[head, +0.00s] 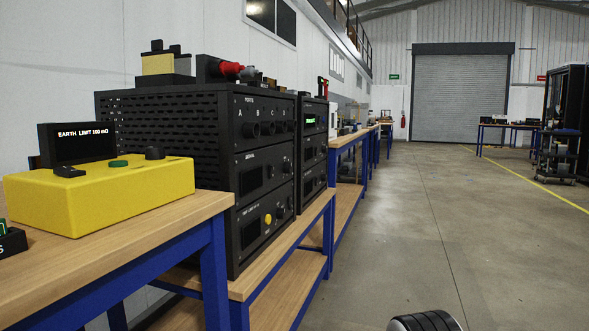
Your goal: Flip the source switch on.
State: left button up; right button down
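I cannot single out the source switch in the head view. A black rack (170,128) of stacked instruments stands on the wooden bench at left centre. Its front shows knobs, dark displays and a yellow round button (268,219) on the lowest unit; most labels are too small to read. The top unit has a row of knobs with letters above. A second black rack (313,165) stands just behind, with a lit green display (310,121).
A yellow box (100,200) with a black display reading "EARTH LIMIT 100 mΩ" sits on the near bench (150,238). Red and black items lie on the rack top. Blue-legged benches continue along the left wall. The concrete floor (430,230) to the right is open.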

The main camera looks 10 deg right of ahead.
aim_at(271, 174)
jog(key=i+l, duration=0.1)
jog(key=l, duration=0.25)
jog(key=i+l, duration=0.1)
jog(key=l, duration=0.25)
jog(key=i+l, duration=0.1)
jog(key=l, duration=0.25)
jog(key=i+l, duration=0.1)
jog(key=l, duration=0.3)
jog(key=u, duration=1.25)
